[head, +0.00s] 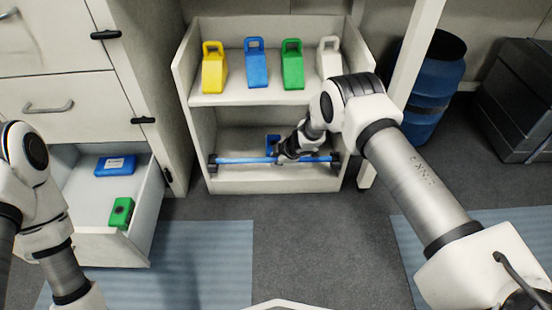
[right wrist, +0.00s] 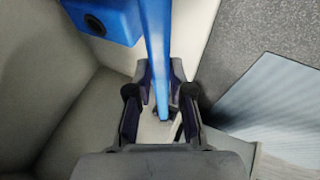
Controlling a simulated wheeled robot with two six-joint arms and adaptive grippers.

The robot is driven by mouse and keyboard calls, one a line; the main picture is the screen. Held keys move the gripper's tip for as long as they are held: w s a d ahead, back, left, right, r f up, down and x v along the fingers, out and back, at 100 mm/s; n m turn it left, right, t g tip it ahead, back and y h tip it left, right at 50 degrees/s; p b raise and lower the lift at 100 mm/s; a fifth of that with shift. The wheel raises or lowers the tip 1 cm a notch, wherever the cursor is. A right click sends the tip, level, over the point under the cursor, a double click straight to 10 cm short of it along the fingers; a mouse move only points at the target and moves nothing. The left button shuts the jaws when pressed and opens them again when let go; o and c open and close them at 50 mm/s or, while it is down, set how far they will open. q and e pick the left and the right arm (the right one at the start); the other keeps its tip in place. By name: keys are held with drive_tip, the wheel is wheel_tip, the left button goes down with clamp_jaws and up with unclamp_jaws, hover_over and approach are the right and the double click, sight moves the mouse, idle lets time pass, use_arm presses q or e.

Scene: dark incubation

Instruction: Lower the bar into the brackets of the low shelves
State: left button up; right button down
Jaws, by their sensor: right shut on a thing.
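The blue bar (head: 235,160) lies level across the front of the low shelf opening in the head view. Its ends are at the dark brackets, the left one (head: 212,163) and the right one (head: 336,160); I cannot tell whether it is fully seated. In the right wrist view the bar (right wrist: 157,50) runs down between the two fingers (right wrist: 161,112). My left arm shows at the left edge, but its gripper is out of view.
A blue block (head: 273,142) is behind the bar; a blue block with a dark round spot (right wrist: 108,20) shows in the wrist view. Yellow (head: 214,72), blue (head: 257,68), green (head: 292,68) and white (head: 329,60) holders stand above. An open drawer (head: 150,215) is left; a blue barrel (head: 428,90) right.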

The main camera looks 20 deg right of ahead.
drive_tip(key=c, duration=1)
unclamp_jaws()
drive_tip(key=shift+o, duration=0.2)
drive_tip(key=v, duration=1.2)
